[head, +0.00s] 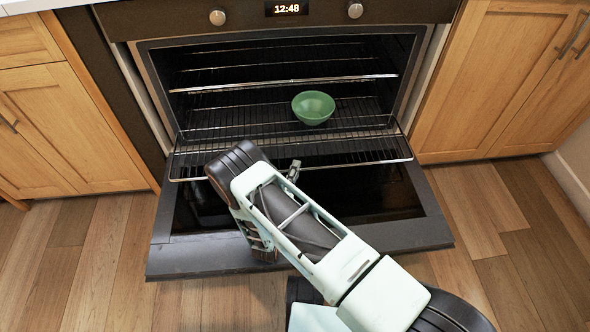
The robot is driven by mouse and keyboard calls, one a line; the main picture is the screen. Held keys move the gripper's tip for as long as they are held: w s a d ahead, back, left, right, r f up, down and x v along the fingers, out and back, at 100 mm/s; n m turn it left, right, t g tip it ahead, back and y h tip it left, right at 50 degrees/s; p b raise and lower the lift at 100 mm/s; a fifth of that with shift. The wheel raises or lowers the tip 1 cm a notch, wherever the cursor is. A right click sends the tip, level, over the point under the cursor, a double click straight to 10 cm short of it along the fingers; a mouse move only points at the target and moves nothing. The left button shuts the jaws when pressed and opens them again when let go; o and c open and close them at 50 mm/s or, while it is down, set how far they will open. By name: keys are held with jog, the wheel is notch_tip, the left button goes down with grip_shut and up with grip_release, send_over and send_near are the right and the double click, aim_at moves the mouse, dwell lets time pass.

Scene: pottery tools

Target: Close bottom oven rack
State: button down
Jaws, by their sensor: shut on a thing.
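The bottom oven rack (235,145) is pulled partly out, with its front bar over the open oven door. A green bowl (313,107) sits upright on it, right of the middle. My gripper (293,167) is at the middle of the rack's front bar and is shut on it. My arm hides part of the door below, and the fingertips show only small.
The oven door (190,257) is folded down flat in front of the oven. The upper rack (240,89) is inside the oven. Wooden cabinets stand left (65,125) and right (500,80). The wooden floor (490,210) is clear at both sides.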

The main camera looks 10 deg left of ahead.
aim_at(287, 117)
jog(key=w+a, duration=0.2)
jog(key=w, duration=0.5)
jog(key=w+a, duration=0.2)
jog(key=w, duration=0.6)
jog(key=w+a, duration=0.2)
jog(key=w, duration=0.5)
jog(key=shift+w, duration=0.4)
jog(key=shift+w+a, duration=0.1)
jog(key=shift+w, duration=0.2)
jog(key=shift+w+r, duration=0.1)
jog(key=shift+r, duration=0.05)
jog(key=c, duration=2.2)
grip_release()
jog(key=shift+o, duration=0.8)
jog(key=shift+f, duration=0.2)
